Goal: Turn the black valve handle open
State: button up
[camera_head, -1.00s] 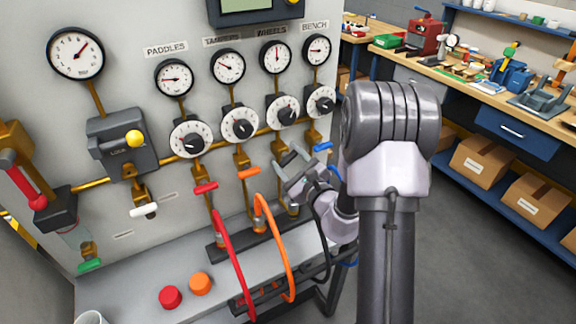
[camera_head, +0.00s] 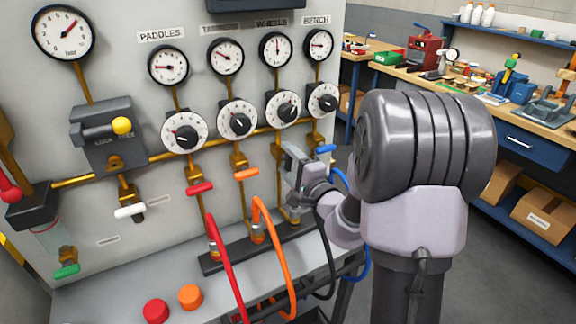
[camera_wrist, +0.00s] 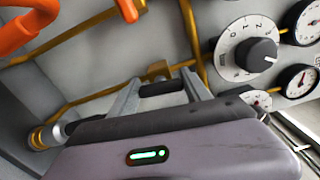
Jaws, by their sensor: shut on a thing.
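The black valve handle (camera_wrist: 162,88) shows between my gripper's fingers in the wrist view, in front of a brass pipe. My gripper (camera_wrist: 160,88) is shut on it. In the head view my gripper (camera_head: 293,168) is at the panel below the WHEELS dial, and it hides the black handle there. The handle's exact angle is hard to tell.
A red handle (camera_head: 200,188) and an orange handle (camera_head: 246,175) are to the left, a blue handle (camera_head: 326,149) to the right. Red hose (camera_head: 226,262) and orange hose (camera_head: 281,250) loop out below. A workbench (camera_head: 400,62) stands at the back right.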

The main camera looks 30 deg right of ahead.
jog(key=shift+n, duration=0.6)
jog(key=o, duration=1.4)
jog(key=shift+c, duration=0.2)
